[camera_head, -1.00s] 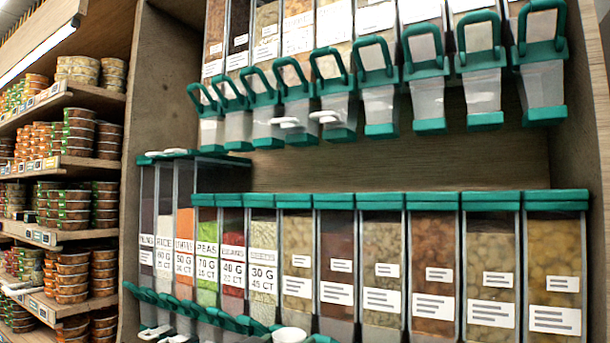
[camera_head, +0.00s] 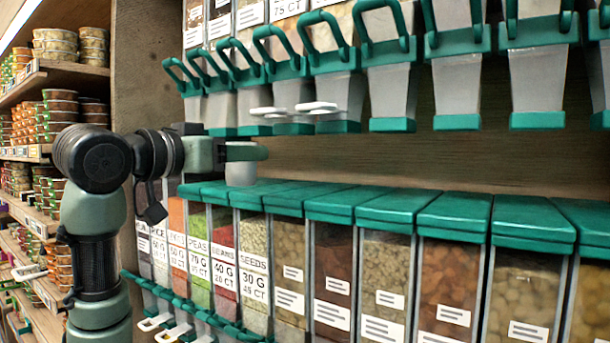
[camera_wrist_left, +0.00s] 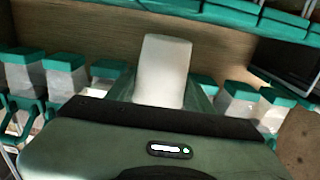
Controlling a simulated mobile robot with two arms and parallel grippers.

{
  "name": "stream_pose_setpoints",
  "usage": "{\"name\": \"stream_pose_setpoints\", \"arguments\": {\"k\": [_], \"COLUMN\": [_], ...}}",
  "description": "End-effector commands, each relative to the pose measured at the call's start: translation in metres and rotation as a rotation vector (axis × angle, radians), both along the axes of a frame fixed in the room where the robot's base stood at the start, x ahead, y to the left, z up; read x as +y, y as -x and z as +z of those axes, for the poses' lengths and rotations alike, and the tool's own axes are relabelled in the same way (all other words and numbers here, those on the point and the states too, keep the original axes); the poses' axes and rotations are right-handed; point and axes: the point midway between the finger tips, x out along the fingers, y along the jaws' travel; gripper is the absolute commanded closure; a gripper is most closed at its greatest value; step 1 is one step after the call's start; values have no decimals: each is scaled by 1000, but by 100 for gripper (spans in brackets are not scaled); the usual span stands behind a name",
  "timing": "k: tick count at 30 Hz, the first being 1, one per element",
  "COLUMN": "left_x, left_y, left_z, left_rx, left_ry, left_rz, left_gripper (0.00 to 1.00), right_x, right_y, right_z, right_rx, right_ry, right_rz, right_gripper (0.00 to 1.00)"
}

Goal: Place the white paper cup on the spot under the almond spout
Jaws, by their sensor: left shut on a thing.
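The white paper cup (camera_head: 240,173) is in my left gripper (camera_head: 243,151), above the green lids of the lower bins at the left. In the left wrist view the cup (camera_wrist_left: 163,70) stands out pale between the green fingers, which are shut on it. The upper row of spouts (camera_head: 338,100) with green handles hangs above and to the right of the cup. I cannot read any label naming almonds, so I cannot tell which spout is the almond one. My right gripper does not show.
Lower bins with green lids (camera_head: 460,213) form a ledge beneath the upper spouts. White forked pieces (camera_head: 318,107) stick out at two upper spouts. A wooden side panel (camera_head: 150,65) and shelves of stacked tubs (camera_head: 60,110) are at the left. A gap lies between the rows.

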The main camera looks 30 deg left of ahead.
Motion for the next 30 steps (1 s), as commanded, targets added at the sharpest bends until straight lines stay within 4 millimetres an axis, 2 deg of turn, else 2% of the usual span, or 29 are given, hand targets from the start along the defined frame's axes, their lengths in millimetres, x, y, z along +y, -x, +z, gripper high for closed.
{"name": "stream_pose_setpoints", "arguments": {"k": [1, 12, 16, 21, 24, 30], "left_x": [-3, -18, -23, -25, -25, -26], "left_y": [-13, -113, -142, -161, -164, -163], "left_z": [2, 3, 2, 0, -5, -29], "left_rx": [6, 7, 4, 1, 2, 4], "left_ry": [1, 2, 1, 0, -1, -2], "left_rz": [-4, -3, -3, -1, -1, -2], "left_gripper": [91, 92, 92, 92, 92, 92], "right_x": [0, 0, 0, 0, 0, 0], "right_y": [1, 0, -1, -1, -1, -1], "right_z": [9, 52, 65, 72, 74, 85], "right_rx": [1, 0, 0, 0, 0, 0], "right_ry": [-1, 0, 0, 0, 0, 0], "right_rz": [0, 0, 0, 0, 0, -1], "right_gripper": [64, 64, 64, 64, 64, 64]}}
